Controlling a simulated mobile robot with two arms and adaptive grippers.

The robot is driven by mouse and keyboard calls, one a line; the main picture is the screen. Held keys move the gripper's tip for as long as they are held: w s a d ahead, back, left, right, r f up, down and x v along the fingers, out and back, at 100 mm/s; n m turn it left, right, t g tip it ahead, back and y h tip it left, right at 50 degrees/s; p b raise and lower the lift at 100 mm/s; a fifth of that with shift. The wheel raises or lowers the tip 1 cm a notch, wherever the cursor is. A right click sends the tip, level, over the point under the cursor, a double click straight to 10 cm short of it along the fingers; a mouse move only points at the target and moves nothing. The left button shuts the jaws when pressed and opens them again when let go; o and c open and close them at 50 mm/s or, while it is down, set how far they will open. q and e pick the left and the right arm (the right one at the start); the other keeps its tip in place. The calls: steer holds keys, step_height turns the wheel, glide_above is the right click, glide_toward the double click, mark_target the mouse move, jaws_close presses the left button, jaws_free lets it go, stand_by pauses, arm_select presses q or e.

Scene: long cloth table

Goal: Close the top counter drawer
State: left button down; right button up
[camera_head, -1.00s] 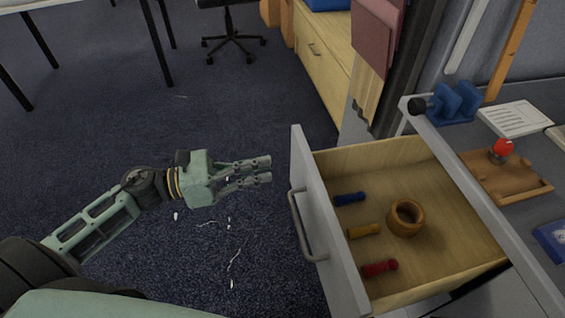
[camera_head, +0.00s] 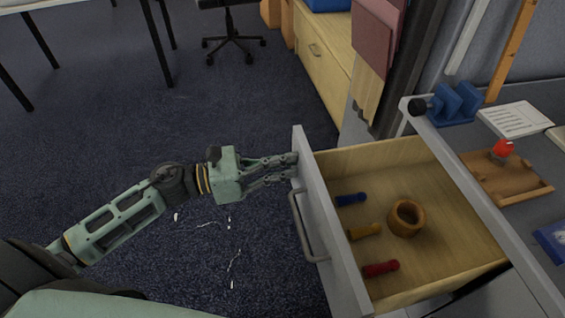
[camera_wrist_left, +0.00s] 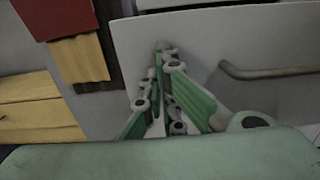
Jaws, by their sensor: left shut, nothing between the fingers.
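The top counter drawer stands open in the head view, with a grey front panel (camera_head: 328,220) and a bar handle (camera_head: 308,228). In the left wrist view the drawer front (camera_wrist_left: 240,55) fills the right side, with its handle (camera_wrist_left: 265,72) to the right of the fingers. My left gripper (camera_head: 294,166) is shut and empty, its fingertips at the outer face of the drawer front, near the far end beyond the handle. They look to be touching it or very close. It also shows in the left wrist view (camera_wrist_left: 162,52). My right gripper is not in view.
The drawer holds a wooden ring (camera_head: 406,218) and blue (camera_head: 350,199), yellow (camera_head: 364,231) and red (camera_head: 381,268) pegs.

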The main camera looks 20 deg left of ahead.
arm_select(q)
steer(key=x, duration=2.5)
steer(key=shift+p, duration=0.45)
steer(key=shift+w+r, duration=0.1)
steer(key=shift+r, duration=0.1)
